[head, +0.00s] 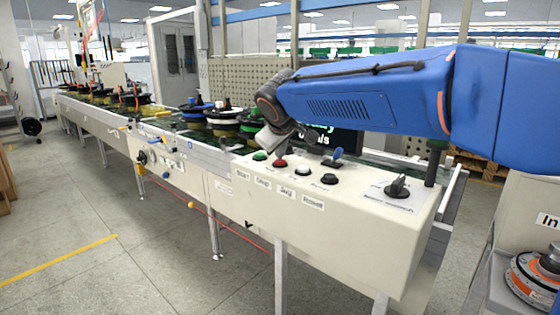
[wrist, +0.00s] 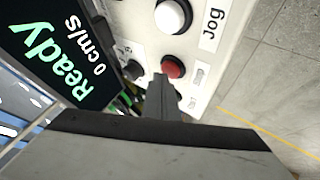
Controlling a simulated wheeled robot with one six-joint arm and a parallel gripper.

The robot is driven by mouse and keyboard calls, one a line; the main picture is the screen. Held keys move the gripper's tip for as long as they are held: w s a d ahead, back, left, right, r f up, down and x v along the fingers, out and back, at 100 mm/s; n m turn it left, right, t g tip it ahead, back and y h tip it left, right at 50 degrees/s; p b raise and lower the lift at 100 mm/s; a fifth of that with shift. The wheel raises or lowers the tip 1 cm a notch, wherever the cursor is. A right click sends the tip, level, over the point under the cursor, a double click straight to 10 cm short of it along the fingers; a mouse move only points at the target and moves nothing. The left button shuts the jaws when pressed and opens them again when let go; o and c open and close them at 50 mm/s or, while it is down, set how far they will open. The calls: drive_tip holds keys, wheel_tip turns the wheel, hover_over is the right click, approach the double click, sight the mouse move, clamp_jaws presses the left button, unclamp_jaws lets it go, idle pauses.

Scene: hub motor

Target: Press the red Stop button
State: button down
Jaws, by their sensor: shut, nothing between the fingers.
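The red Stop button (head: 281,162) is on the sloped top of the cream control panel (head: 340,215), between a green button (head: 260,155) and a white button (head: 303,169). In the wrist view the red button (wrist: 173,67) is near the middle, beside the white button (wrist: 171,16) labelled Jog. My gripper (head: 276,149) is shut and empty, pointing down over the panel close to the red button. In the wrist view its fingertips (wrist: 160,80) appear at the red button's lower left edge. I cannot tell whether they touch it.
A display (wrist: 62,50) reads "Ready" and "0 cm/s". A black button (head: 329,178), a blue-topped switch (head: 335,156) and a rotary knob (head: 397,188) are also on the panel. A conveyor with hub motors (head: 233,121) runs behind and left.

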sight(280, 162)
drive_tip(key=shift+r, duration=0.65)
drive_tip(key=shift+r, duration=0.15)
drive_tip(key=shift+r, duration=2.35)
